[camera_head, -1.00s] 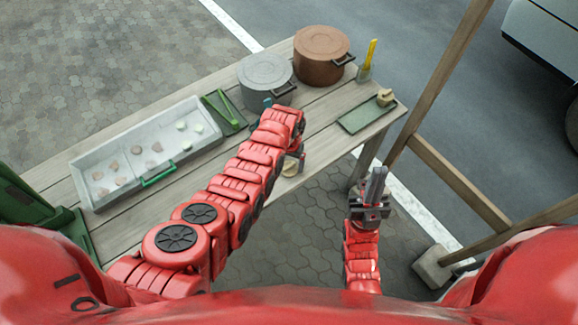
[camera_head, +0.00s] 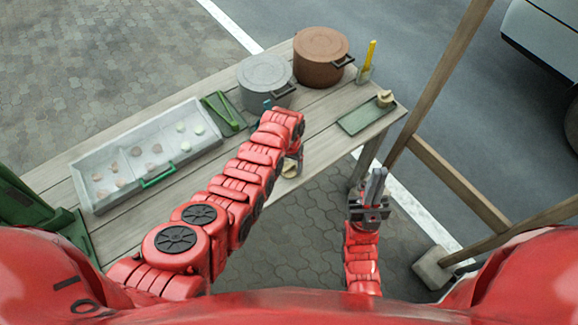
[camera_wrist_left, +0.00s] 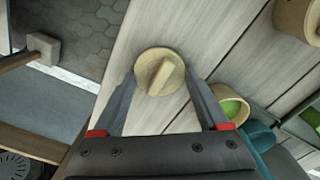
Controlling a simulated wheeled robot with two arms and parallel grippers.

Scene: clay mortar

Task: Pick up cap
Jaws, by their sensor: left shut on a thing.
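The cap (camera_wrist_left: 158,74) is a round, pale wooden lid with a raised bar handle. In the left wrist view it lies flat, near the wooden table's edge. In the head view the cap (camera_head: 290,171) shows only in part beneath my left gripper (camera_head: 294,163), near the table's front edge. My right gripper (camera_head: 376,186) is empty, off the table to the right, its fingers close together and pointing up.
The wooden table (camera_head: 318,122) carries a grey pot (camera_head: 265,76), a brown pot (camera_head: 321,55), a divided tray (camera_head: 92,199) and a green board (camera_head: 360,119). In the wrist view a green-filled cup (camera_wrist_left: 231,106) and a teal object (camera_wrist_left: 259,135) stand close right of the gripper.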

